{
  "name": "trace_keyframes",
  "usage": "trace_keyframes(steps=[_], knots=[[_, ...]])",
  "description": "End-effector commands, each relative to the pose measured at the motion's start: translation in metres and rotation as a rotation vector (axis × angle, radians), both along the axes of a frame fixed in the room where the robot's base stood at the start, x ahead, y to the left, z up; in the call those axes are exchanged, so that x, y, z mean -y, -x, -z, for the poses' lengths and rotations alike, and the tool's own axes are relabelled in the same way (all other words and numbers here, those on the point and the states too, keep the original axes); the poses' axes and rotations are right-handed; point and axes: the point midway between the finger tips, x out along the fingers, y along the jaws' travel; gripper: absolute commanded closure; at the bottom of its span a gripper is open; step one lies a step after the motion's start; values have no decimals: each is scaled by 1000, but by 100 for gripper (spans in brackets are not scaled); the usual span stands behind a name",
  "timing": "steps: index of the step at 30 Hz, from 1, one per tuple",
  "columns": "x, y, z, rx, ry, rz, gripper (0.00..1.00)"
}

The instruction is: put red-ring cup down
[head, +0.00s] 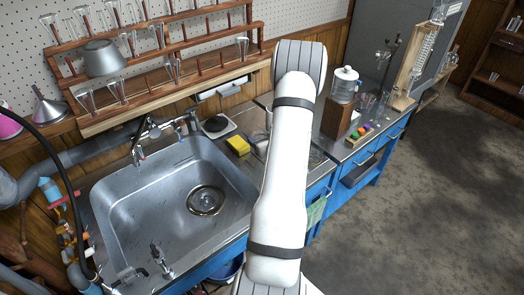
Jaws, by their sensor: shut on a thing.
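I cannot make out the red-ring cup in the head view. My gripper is not in view either; my own white arm rises through the middle of the picture and hides whatever is behind it. The steel counter (222,150) shows on the left of the arm, between the sink and the arm. Several small clear glass vessels (368,103) stand on the bench at the right, too small to tell any ring on them.
A steel sink (140,210) fills the left front. A yellow sponge (238,145) and a white scale (214,126) lie behind it. A wooden glassware rack (160,83) hangs on the wall. A wooden block with a clear container (342,88) stands right of my arm.

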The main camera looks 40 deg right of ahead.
Motion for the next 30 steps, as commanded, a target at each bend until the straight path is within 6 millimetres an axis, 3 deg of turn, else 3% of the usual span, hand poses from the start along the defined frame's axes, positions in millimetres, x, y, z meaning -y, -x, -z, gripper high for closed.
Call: trace_keyframes(steps=[15,29,30], knots=[[0,0,50,0,0,0,61],[1,0,56,2,1,1,61],[1,1,54,1,1,1,34]])
